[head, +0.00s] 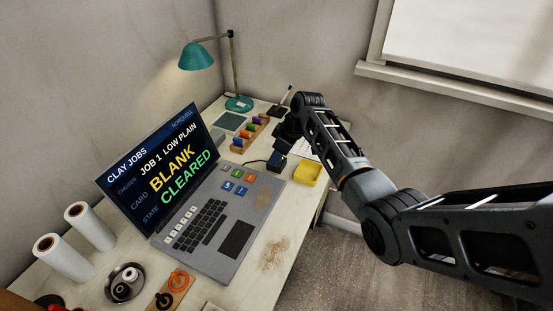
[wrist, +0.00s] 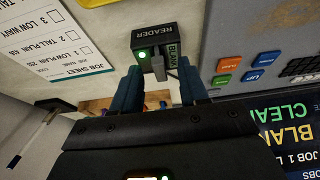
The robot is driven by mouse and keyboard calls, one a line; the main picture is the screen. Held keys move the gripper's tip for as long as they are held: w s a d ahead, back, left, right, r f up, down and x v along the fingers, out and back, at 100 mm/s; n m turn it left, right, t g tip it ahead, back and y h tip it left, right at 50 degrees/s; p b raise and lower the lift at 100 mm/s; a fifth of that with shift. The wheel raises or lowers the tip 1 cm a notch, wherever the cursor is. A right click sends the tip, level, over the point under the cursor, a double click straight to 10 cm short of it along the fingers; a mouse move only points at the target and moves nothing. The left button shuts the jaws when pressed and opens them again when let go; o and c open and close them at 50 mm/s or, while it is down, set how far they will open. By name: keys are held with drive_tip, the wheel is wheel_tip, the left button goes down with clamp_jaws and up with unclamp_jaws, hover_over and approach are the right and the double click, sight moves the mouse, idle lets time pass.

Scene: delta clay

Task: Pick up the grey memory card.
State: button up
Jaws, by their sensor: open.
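The grey memory card (wrist: 158,67) shows in the wrist view as a small grey piece at the front of the black reader (wrist: 153,36), seemingly sticking out of it. The reader has a lit green light and the words READER and BLANK. My gripper (wrist: 160,75) is open, with its blue fingers on either side of the card; I cannot tell whether they touch it. In the head view, my gripper (head: 280,150) is down at the reader (head: 277,161), and the card cannot be made out there.
A yellow tray (head: 308,173) stands just right of the reader. The laptop (head: 225,228) reads BLANK and CLEARED. A wooden rack with several coloured pieces (head: 250,132) and a teal lamp (head: 238,103) are behind. A job sheet (wrist: 65,45) lies beside the reader.

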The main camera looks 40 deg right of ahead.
drive_tip(key=shift+f, duration=0.1)
clamp_jaws()
idle(0.3)
idle(0.4)
